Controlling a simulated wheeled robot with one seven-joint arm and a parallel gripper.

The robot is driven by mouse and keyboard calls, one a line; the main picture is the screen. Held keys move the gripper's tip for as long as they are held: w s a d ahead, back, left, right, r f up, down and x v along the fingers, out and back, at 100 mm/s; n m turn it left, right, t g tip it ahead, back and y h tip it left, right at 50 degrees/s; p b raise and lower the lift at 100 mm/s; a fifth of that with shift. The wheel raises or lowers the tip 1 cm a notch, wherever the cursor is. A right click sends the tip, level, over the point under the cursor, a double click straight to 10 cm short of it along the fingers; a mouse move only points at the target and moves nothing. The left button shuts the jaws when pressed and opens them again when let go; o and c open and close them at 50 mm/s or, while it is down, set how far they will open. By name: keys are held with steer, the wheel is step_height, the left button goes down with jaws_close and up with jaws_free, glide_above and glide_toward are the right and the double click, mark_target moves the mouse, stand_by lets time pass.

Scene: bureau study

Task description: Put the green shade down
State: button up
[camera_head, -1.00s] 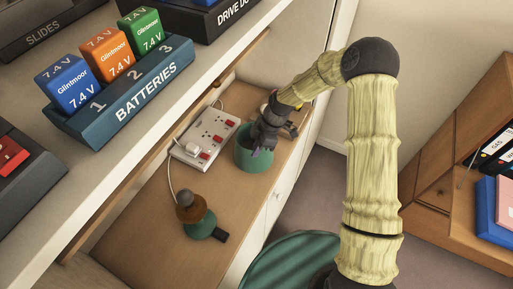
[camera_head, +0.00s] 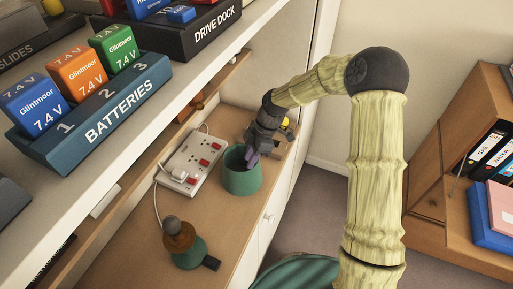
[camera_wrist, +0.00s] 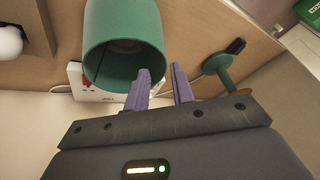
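The green shade (camera_head: 242,178) stands open end up on the wooden surface, to the right of the power strip. One finger overlaps the opening and the other is outside the rim. Whether either finger touches the shade is unclear. The green lamp base (camera_head: 189,254) with a brown top stands at the front left of the surface.
A white power strip (camera_head: 193,160) with a cord lies left of the shade. A shelf with a battery holder (camera_head: 95,125) overhangs at left. Bare wood lies between shade and lamp base.

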steer(key=b+v, duration=0.1)
steer(key=v, duration=0.4)
steer(key=shift+r, duration=0.35)
steer(key=shift+w+d, duration=0.15)
steer(key=shift+d, duration=0.05)
steer(key=shift+a, duration=0.1)
